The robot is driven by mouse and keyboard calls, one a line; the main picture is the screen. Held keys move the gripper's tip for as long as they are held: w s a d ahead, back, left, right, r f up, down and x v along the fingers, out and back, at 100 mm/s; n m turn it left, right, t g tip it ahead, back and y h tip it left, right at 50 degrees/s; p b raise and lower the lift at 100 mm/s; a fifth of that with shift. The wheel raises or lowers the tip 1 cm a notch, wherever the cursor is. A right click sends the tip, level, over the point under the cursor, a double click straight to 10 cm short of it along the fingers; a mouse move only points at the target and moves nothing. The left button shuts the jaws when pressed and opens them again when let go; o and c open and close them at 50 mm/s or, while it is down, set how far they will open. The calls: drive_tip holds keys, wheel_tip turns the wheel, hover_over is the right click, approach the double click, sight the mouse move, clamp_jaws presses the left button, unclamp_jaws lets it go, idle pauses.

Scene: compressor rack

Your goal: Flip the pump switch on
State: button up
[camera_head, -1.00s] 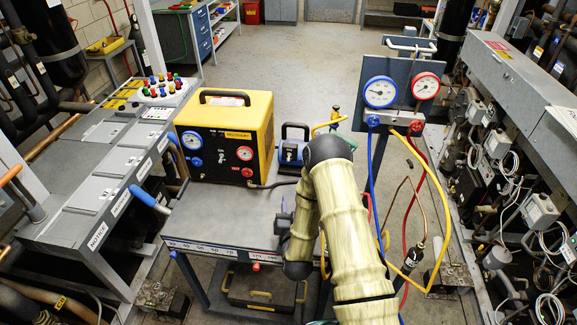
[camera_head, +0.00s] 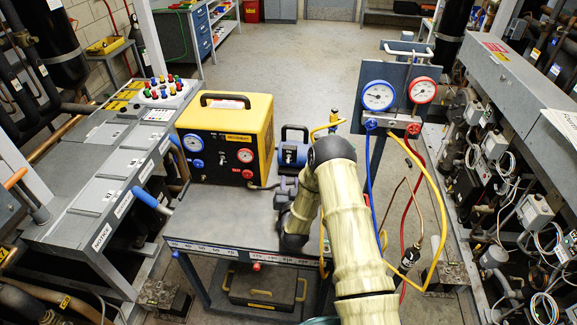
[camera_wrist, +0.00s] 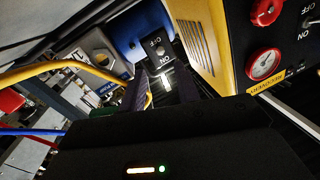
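In the wrist view the blue pump body (camera_wrist: 122,25) is at the top centre. Its dark switch plate (camera_wrist: 161,50) carries OFF and ON labels; I cannot tell which way the switch is set. My gripper (camera_wrist: 161,92) points at this plate, its two dark fingers apart with nothing visible between them. The plate appears just beyond the fingertips; I see no contact.
The yellow recovery unit (camera_head: 226,135) stands close beside the pump; its own OFF/ON switch (camera_wrist: 308,22) shows at the wrist view's right edge. A gauge manifold (camera_head: 400,95) with blue, yellow and red hoses is on the right. The cart top (camera_head: 225,215) is clear in front.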

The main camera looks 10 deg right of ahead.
sight(288, 160)
drive_tip(key=w+p, duration=0.1)
drive_tip(key=w, duration=0.7)
drive_tip(key=shift+d, duration=0.4)
clamp_jaws()
